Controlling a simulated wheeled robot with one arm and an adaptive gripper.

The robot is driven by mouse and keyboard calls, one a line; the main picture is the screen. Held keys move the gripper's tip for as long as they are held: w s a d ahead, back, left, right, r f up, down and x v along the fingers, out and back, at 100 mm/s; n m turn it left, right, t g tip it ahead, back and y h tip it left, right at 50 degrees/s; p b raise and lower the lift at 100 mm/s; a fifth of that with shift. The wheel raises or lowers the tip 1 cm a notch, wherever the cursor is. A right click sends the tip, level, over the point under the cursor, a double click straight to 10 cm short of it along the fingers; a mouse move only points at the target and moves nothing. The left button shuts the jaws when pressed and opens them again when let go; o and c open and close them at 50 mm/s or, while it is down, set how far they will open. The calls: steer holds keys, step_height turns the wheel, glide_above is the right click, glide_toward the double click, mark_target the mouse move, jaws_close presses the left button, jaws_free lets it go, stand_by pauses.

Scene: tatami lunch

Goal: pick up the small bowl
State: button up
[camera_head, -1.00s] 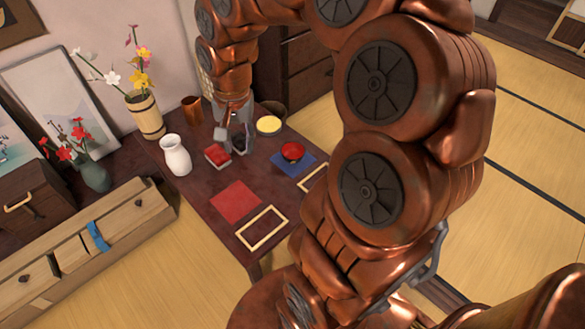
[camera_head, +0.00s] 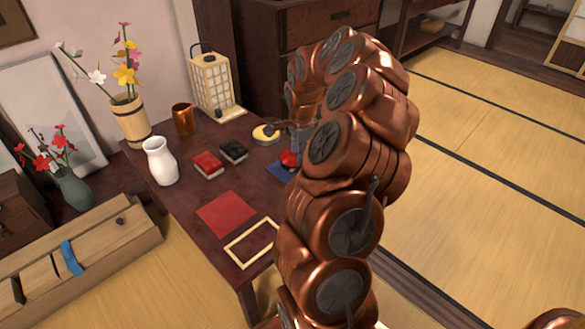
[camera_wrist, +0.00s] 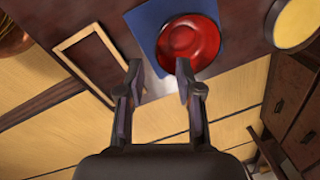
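A small red bowl (camera_wrist: 190,38) sits on a blue mat (camera_wrist: 148,22) in the wrist view. In the head view the red bowl (camera_head: 288,158) is partly hidden by my arm. My gripper (camera_wrist: 158,68) is open and empty, its two fingers apart. The right fingertip overlaps the bowl's near left rim in the wrist view; I cannot tell whether it touches. In the head view my gripper is mostly hidden behind the arm.
A round bowl with a yellow inside (camera_wrist: 297,22) stands to the right of the red bowl. A wooden frame (camera_wrist: 88,62) lies left of the mat. The dark table (camera_head: 195,187) also bears red and black boxes, a white vase (camera_head: 160,162) and a copper cup (camera_head: 183,119).

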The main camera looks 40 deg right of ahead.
mark_target(297, 166)
steer(key=f, duration=0.2)
steer(key=f+b, duration=0.1)
steer(key=f, duration=0.1)
steer(key=f+b, duration=0.1)
steer(key=f, duration=0.1)
steer(key=shift+w+d+f, duration=0.15)
steer(key=shift+w+f, duration=0.05)
steer(key=shift+w, duration=0.1)
jaws_close()
